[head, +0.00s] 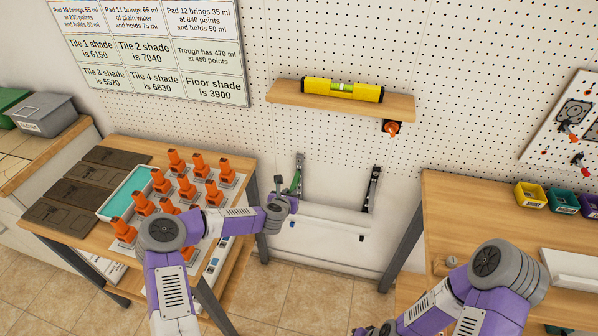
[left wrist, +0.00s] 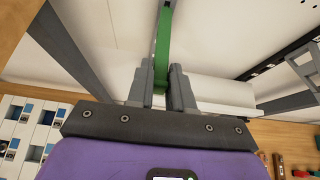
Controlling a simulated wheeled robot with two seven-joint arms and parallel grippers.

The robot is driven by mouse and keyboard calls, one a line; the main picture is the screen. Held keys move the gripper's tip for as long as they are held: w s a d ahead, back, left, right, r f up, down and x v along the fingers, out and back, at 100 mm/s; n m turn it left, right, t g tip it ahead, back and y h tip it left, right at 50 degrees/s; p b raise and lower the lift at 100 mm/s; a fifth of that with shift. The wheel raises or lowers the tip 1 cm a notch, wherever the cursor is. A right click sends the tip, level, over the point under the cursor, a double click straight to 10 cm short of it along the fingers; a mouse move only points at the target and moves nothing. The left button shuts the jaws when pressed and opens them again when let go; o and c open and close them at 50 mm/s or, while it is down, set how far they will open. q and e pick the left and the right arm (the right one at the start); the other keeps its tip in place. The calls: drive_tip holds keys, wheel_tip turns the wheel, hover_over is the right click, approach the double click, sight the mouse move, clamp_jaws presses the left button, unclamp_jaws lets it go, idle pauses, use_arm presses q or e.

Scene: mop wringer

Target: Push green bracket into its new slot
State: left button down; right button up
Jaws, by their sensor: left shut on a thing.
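The green bracket (head: 296,184) is a narrow strip in front of the white lower wall, beside a dark upright fitting (head: 300,162). My left gripper (head: 283,201) is shut on its lower end. In the left wrist view the bracket (left wrist: 163,45) runs away from between the two grey fingers (left wrist: 160,88). A second dark fitting (head: 372,190) stands to the right, apart from the gripper. I cannot tell which slot is the new one, or whether the bracket touches the wall. My right arm shows at the lower right, but its gripper is out of view.
A wooden shelf (head: 285,97) with a yellow level (head: 343,90) sits above. Several orange pieces (head: 187,190) and a pale teal tray (head: 128,188) stand on the left table. A right-hand wooden table (head: 480,225) holds small bins (head: 530,195). Floor lies open between the tables.

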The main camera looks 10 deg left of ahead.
use_arm(q)
drive_tip(key=shift+w, duration=0.75)
idle(0.4)
drive_tip(key=c, duration=0.9)
unclamp_jaws()
drive_tip(key=shift+s, duration=0.1)
drive_tip(key=p+v, duration=0.1)
drive_tip(key=v, duration=0.6)
drive_tip(key=s+d+f+m+g+h, duration=0.2)
drive_tip(key=s+d+f+m+g, duration=0.1)
drive_tip(key=s+d+f+m, duration=0.45)
drive_tip(key=s+d+f+m+g+h, duration=0.2)
drive_tip(key=s+d+f+m, duration=0.2)
drive_tip(key=s+m, duration=0.5)
drive_tip(key=s+a+f+m+g, duration=0.1)
drive_tip(key=s+m+g, duration=0.1)
drive_tip(key=s+m, duration=0.3)
drive_tip(key=s+f+m+g, duration=0.2)
drive_tip(key=s+m, duration=0.4)
drive_tip(key=s, duration=0.1)
drive_tip(key=s+a+f+m+g, duration=0.1)
drive_tip(key=s+f+m+g, duration=0.1)
drive_tip(key=s+m, duration=0.3)
drive_tip(key=shift+s+a+f+m+g, duration=0.1)
drive_tip(key=shift+s+a+m+g, duration=0.05)
drive_tip(key=shift+s, duration=0.3)
drive_tip(key=shift+s+a+f+m+g, duration=0.1)
drive_tip(key=shift+s+a+g, duration=0.1)
drive_tip(key=shift+s, duration=0.25)
